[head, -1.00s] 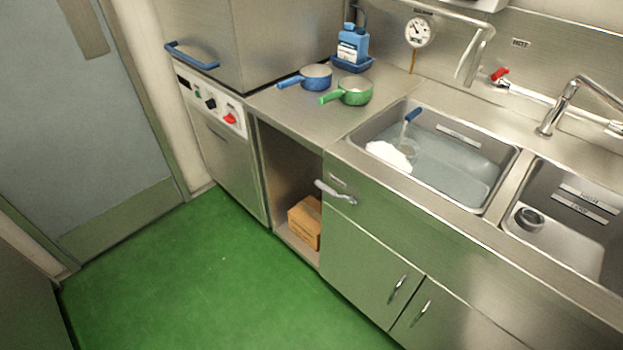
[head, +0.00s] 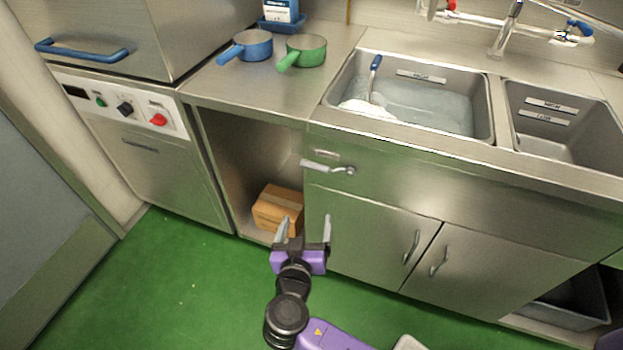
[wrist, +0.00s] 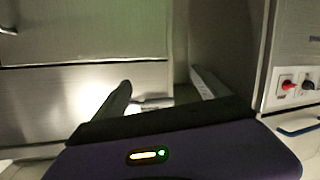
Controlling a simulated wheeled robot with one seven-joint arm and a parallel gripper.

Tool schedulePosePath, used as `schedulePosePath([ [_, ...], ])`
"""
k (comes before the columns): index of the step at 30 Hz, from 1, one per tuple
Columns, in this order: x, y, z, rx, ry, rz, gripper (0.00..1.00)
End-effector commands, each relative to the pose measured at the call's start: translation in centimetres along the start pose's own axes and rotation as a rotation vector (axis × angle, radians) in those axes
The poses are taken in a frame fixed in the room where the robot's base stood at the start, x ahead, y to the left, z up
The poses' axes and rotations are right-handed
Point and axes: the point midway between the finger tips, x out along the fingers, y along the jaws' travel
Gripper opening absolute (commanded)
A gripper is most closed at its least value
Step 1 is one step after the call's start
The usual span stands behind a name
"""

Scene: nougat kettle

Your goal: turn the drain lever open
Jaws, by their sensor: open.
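The drain lever (head: 325,167) is a grey handle on the steel front panel below the left sink basin (head: 335,97). It points left, nearly level, from its pivot at the right. My gripper (head: 306,217), purple with two pale fingers, is open and empty, and shows just below the lever in the head view. In the wrist view, the lever (wrist: 152,103) shows partly between the fingers (wrist: 162,92); the dark left finger hides part of it. I cannot tell any contact. The left basin holds water, white foam and a blue-handled tool (head: 374,72).
An open bay left of the lever holds a cardboard box (head: 278,208). Cabinet doors with handles (head: 412,246) are at the right. A blue pan (head: 250,45) and a green pan (head: 306,50) stand on the counter. Green floor (head: 170,290) is clear at the left.

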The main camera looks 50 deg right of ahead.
Motion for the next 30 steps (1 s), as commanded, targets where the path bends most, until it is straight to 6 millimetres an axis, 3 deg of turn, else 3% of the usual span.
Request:
schedulePosePath([
  [3, 1.2, -0.6, -3.7, 0.106, 0.107, 0.127, 0.85],
  [9, 1.3, -0.4, -7.4, 0.213, 0.214, 0.237, 0.85],
  [14, 2.2, 0.0, -8.1, 0.23, 0.23, 0.256, 0.85],
  [24, 6.9, 1.4, -9.1, 0.227, 0.228, 0.254, 0.85],
  [30, 8.4, 1.7, -9.3, 0.226, 0.228, 0.252, 0.85],
])
